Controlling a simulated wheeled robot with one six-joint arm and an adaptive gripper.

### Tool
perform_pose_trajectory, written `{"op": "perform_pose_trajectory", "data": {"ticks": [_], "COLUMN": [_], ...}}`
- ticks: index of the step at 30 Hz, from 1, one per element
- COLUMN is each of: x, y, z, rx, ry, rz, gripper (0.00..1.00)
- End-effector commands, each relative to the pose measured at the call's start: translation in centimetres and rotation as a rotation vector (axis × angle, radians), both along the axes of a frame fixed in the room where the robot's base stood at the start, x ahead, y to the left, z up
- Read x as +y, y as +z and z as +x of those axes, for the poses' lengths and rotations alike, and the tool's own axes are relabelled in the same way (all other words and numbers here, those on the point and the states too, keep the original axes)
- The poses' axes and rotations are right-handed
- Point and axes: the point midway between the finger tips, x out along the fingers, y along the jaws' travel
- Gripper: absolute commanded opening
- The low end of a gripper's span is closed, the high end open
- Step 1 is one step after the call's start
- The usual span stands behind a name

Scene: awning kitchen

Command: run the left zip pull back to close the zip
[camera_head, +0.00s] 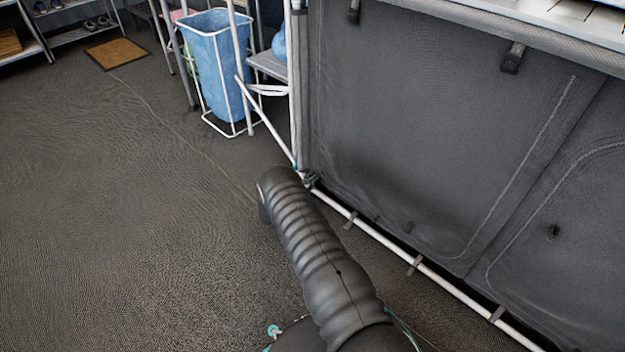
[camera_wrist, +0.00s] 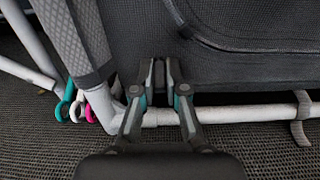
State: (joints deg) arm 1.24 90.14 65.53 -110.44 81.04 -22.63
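The dark grey fabric front (camera_head: 420,120) of the kitchen unit has curved seam-like zip lines. One line (camera_head: 520,180) runs down the left panel and curves left near the bottom; it is also seen as a dark curved band in the wrist view (camera_wrist: 250,44). A small dark tab (camera_head: 553,231) hangs on the right panel; I cannot tell if it is a zip pull. In the wrist view my gripper (camera_wrist: 160,78) is at the fabric's lower edge, its fingertips close together. Something dark shows in the narrow gap, but I cannot tell what. My arm hides the gripper in the head view.
A white tube (camera_head: 400,255) runs along the unit's foot. Teal, white and pink rings (camera_wrist: 75,108) hang by the left corner post (camera_wrist: 75,40). A blue bin (camera_head: 215,65) in a white frame stands beyond. The floor on the left is clear up to a brown mat (camera_head: 117,53).

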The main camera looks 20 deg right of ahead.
Motion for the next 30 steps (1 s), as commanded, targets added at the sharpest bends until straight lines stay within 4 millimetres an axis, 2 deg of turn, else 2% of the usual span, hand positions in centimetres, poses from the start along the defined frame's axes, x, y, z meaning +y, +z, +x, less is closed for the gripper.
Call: {"op": "perform_pose_trajectory", "data": {"ticks": [1, 3, 12, 16, 30], "x": [0.0, 0.0, 0.4, 1.3, 9.2], "y": [-0.4, -0.4, -0.2, -0.2, -0.2], "z": [-0.1, -0.1, 0.0, -0.3, -3.4], "rx": [0.006, 0.005, 0.003, 0.003, 0.004], "ry": [0.001, 0.001, 0.004, 0.005, 0.006], "rz": [0.004, 0.004, 0.001, 0.000, 0.000], "gripper": [0.25, 0.36, 0.36, 0.36, 0.36]}}
